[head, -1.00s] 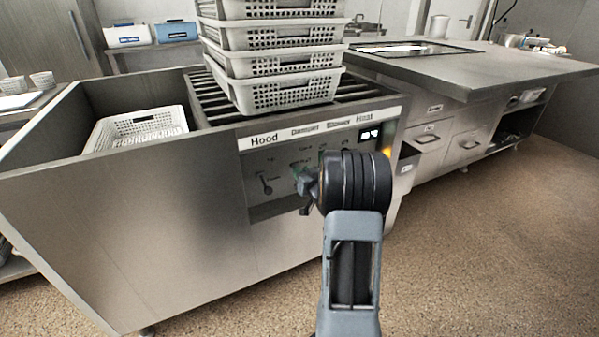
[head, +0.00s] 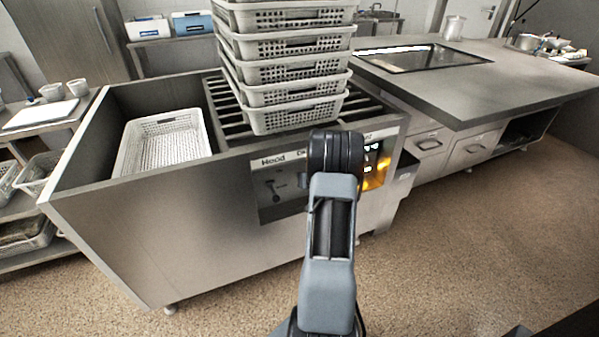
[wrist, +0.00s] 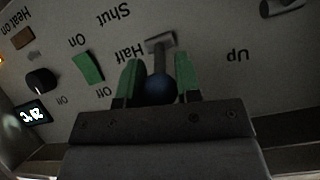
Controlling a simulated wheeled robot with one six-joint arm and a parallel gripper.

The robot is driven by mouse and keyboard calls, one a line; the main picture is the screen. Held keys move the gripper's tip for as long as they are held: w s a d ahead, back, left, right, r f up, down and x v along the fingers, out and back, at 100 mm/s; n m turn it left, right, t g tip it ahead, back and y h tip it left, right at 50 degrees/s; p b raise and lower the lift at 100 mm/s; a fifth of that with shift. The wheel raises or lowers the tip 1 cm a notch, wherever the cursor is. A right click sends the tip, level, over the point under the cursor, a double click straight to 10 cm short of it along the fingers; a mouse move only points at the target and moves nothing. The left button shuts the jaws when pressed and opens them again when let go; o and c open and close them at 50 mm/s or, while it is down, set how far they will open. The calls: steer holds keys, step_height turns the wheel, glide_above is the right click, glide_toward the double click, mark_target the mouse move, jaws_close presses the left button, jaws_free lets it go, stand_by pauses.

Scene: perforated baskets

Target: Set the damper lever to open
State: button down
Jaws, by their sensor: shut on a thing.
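The damper lever (wrist: 160,88) shows in the wrist view as a dark blue ball knob on a short grey stem, on a grey panel seen upside down. My gripper (wrist: 158,78) is shut on the knob, with one green finger on each side. The printed words "Half" and "Shut" are beside and above the lever; no "Open" label is readable. In the head view, the control panel (head: 267,205) is on the front of the steel counter. My arm covers its damper section and hides the gripper and lever there.
The hood lever (head: 271,188) is left of my arm on the same panel. A green rocker switch (wrist: 88,67), a black knob (wrist: 41,81) and a lit display (wrist: 32,113) are close by in the wrist view. Stacked baskets (head: 295,120) stand on the rack above.

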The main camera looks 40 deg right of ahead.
stand_by(0.3)
steer(key=shift+r, duration=0.1)
steer(key=c, duration=0.8)
jaws_free()
steer(key=p+v, duration=0.3)
steer(key=v, duration=1)
steer(key=shift+s+r, duration=0.25)
steer(key=shift+s, duration=0.05)
